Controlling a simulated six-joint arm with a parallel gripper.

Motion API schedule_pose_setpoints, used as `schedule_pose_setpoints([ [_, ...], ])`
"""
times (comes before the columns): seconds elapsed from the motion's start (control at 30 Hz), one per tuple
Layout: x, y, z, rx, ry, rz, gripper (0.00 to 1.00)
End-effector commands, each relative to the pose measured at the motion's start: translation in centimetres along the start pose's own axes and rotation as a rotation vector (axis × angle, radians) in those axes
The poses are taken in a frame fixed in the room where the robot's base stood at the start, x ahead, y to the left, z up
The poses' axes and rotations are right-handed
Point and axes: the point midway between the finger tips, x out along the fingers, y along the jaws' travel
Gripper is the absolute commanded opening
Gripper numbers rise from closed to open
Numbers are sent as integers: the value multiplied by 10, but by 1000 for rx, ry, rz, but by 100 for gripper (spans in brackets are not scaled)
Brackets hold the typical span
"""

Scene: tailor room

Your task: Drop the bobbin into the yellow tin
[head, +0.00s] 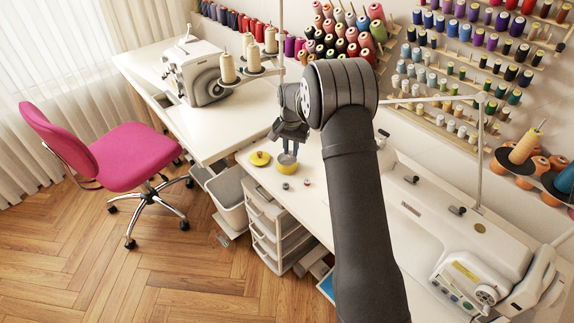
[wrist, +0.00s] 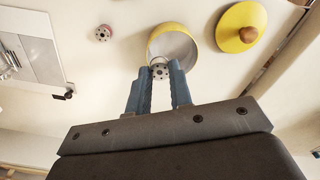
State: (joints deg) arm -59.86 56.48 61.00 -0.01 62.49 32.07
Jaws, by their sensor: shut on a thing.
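My gripper (wrist: 161,77) is shut on a small metal bobbin (wrist: 159,71) with holes in its face. The yellow tin (wrist: 158,45) is open, with a pale grey inside. In the wrist view the held bobbin overlaps the lower part of the tin's opening; its height over the rim is hard to tell. In the head view my gripper (head: 289,150) is just above the tin (head: 287,167), and the bobbin is too small to make out there.
The tin's yellow lid with a wooden knob (head: 260,158) lies left of the tin. A reddish bobbin (head: 307,182) and a small grey round thing (head: 285,186) lie on the white table nearby. A sewing machine (head: 480,265) stands at right; thread cones (head: 228,68) stand behind.

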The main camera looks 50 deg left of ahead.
Motion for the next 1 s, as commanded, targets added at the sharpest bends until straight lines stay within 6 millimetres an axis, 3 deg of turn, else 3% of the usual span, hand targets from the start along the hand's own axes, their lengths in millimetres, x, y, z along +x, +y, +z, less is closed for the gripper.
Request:
schedule_pose_setpoints([
  [0.2,22,0,0,0,-1,0,0],
  [0.5,24,0,0,0,0,0,0],
  [0.53,24,0,0,0,0,0,25],
  [0.63,24,0,0,0,0,0,45],
  [1.0,20,0,0,0,1,-1,45],
])
